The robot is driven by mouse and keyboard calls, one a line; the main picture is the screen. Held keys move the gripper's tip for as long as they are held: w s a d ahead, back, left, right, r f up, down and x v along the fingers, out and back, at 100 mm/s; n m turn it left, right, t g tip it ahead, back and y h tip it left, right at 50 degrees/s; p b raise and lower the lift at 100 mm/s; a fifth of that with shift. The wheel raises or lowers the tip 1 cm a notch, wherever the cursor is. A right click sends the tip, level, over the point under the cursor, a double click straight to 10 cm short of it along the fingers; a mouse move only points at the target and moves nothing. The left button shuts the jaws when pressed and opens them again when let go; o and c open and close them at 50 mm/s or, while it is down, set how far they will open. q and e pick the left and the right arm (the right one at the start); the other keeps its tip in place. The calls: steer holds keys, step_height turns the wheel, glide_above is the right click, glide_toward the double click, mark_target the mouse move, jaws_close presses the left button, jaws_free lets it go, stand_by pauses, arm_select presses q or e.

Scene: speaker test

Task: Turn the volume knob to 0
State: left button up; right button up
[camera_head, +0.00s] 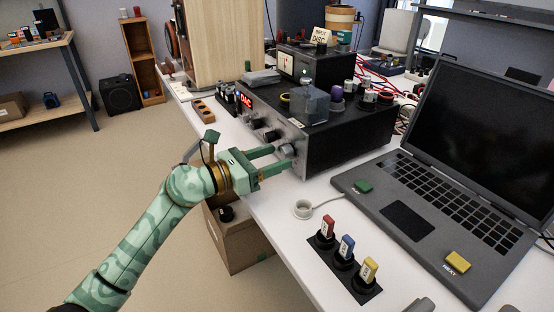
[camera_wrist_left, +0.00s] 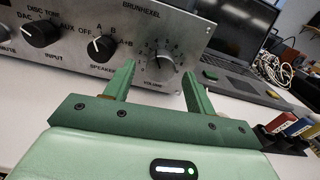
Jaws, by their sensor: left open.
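The black amplifier (camera_head: 345,138) stands on the white table, its silver front facing my left arm. Its small silver volume knob (camera_wrist_left: 160,62) sits at the panel's right end, with a printed scale around it and "VOLUME" below. The knob also shows in the head view (camera_head: 287,151). I cannot read its setting for certain. My left gripper (camera_head: 281,157) is open in front of the panel; in the wrist view its two green fingers (camera_wrist_left: 160,72) stand either side of the knob, apart from it. My right gripper is not in view.
Black selector knobs for speakers (camera_wrist_left: 102,47) and input (camera_wrist_left: 40,33) sit left of the volume knob. A laptop (camera_head: 408,218) lies to the right. Red, blue and yellow tagged switches (camera_head: 347,247) stand at the table's front. A box (camera_head: 239,240) is below the edge.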

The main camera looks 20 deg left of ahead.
arm_select(q)
steer(key=shift+w+d, duration=0.45)
steer(key=shift+w, duration=0.05)
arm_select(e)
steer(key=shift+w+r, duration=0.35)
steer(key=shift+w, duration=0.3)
arm_select(q)
steer(key=c, duration=1)
